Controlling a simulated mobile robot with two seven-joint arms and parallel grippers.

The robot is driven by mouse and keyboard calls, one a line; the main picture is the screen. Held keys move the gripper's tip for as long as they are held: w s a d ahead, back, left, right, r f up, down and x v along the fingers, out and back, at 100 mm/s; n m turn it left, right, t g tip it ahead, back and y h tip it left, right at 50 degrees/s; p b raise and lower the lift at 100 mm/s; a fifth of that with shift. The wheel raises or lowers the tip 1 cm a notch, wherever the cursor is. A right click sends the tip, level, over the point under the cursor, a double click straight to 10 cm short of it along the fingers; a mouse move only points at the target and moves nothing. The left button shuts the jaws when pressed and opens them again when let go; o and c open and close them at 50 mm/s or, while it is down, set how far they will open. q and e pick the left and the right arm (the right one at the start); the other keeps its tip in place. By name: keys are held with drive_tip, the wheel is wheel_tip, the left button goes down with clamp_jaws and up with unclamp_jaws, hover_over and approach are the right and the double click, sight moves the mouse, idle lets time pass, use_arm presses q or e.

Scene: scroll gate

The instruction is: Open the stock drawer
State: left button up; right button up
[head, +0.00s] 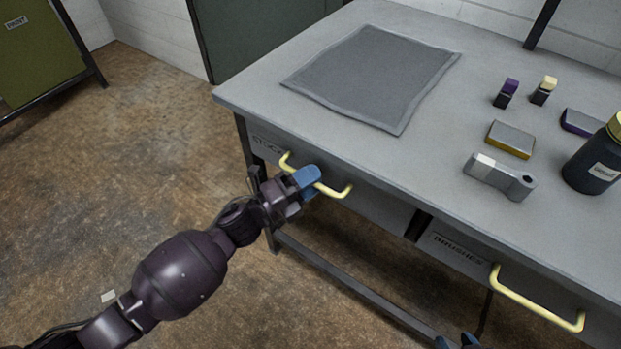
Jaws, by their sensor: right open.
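The stock drawer (375,206) is at the left under the grey workbench top. Its front looks flush below the bench edge, and its label is partly hidden. It has a pale yellow bar handle (335,191). My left gripper (309,184) is at the middle of this handle, its blue fingertips over and below the bar. The fingers hide that stretch of bar, so how tightly they close is unclear. Only the blue fingertips of my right gripper (458,342) show at the bottom edge, away from the handles.
The brushes drawer (460,254) with its yellow handle (535,303) is to the right. On the bench top (440,110) are a grey mat (375,75), small blocks, a grey tool (500,175) and a dark jar (592,165). A low rail (340,284) runs beneath.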

use_arm(q)
drive_tip(key=shift+c, duration=0.3)
use_arm(e)
drive_tip(key=shift+s, duration=0.1)
use_arm(q)
clamp_jaws()
use_arm(e)
drive_tip(key=shift+s+d+f, duration=0.15)
drive_tip(key=shift+s+f, duration=0.15)
